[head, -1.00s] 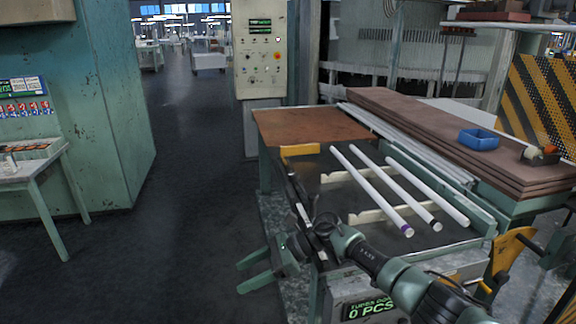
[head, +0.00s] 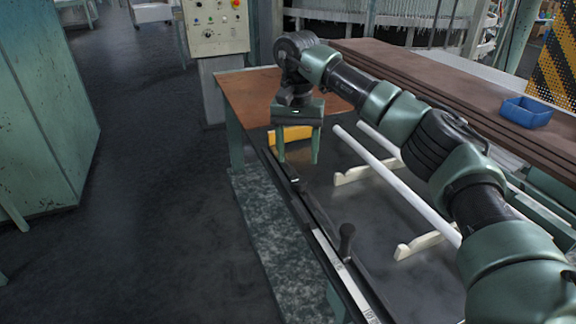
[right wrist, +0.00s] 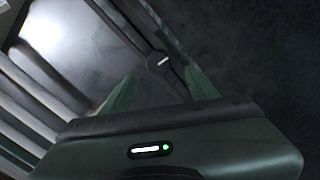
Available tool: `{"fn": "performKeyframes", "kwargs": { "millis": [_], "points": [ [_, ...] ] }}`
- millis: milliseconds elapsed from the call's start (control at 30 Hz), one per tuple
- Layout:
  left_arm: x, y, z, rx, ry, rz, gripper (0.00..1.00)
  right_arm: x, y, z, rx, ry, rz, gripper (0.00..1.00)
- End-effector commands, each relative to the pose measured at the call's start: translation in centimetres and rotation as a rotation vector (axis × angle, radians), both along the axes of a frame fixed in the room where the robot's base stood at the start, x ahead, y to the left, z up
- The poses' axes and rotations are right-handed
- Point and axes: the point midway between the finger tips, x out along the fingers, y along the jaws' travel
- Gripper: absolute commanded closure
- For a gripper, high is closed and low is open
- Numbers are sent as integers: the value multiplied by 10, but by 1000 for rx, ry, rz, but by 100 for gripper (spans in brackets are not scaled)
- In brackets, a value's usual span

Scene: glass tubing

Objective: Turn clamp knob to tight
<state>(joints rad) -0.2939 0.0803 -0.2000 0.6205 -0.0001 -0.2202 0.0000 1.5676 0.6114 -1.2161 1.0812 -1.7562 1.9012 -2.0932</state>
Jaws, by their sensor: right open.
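My right gripper (head: 298,160) points down over the table's left edge, with its two green fingers apart and nothing between them. Below it, a dark knob (head: 295,181) with a small white mark sits on the long dark rail. In the right wrist view the round knob (right wrist: 158,61) shows its white line, slightly slanted, just beyond the open fingers (right wrist: 160,76). The fingers look apart from the knob; the exact height gap is hard to tell. My left gripper is in no view.
A black upright handle (head: 347,238) stands on the rail nearer me, by a white scale strip (head: 340,268). A yellow block (head: 298,134) is behind the gripper. White tubes (head: 392,180) lie on cream notched supports (head: 425,243) to the right. A blue bin (head: 526,112) sits on brown boards.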

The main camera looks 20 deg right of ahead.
Motion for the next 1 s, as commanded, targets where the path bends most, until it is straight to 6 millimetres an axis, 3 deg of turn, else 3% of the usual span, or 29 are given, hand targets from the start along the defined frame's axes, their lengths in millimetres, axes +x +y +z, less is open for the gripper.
{"fn": "performKeyframes", "kwargs": {
  "millis": [100, 500, 867, 1000],
  "points": [
    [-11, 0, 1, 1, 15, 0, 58, -1, -2, -11, -7, 4, 3, 41],
    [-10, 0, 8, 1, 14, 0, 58, -2, -3, -68, -3, 2, 2, 41],
    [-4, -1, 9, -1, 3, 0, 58, -2, -3, -76, -2, 0, 1, 41],
    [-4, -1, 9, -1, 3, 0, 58, -2, -3, -75, -2, 0, 1, 77]
  ]
}}
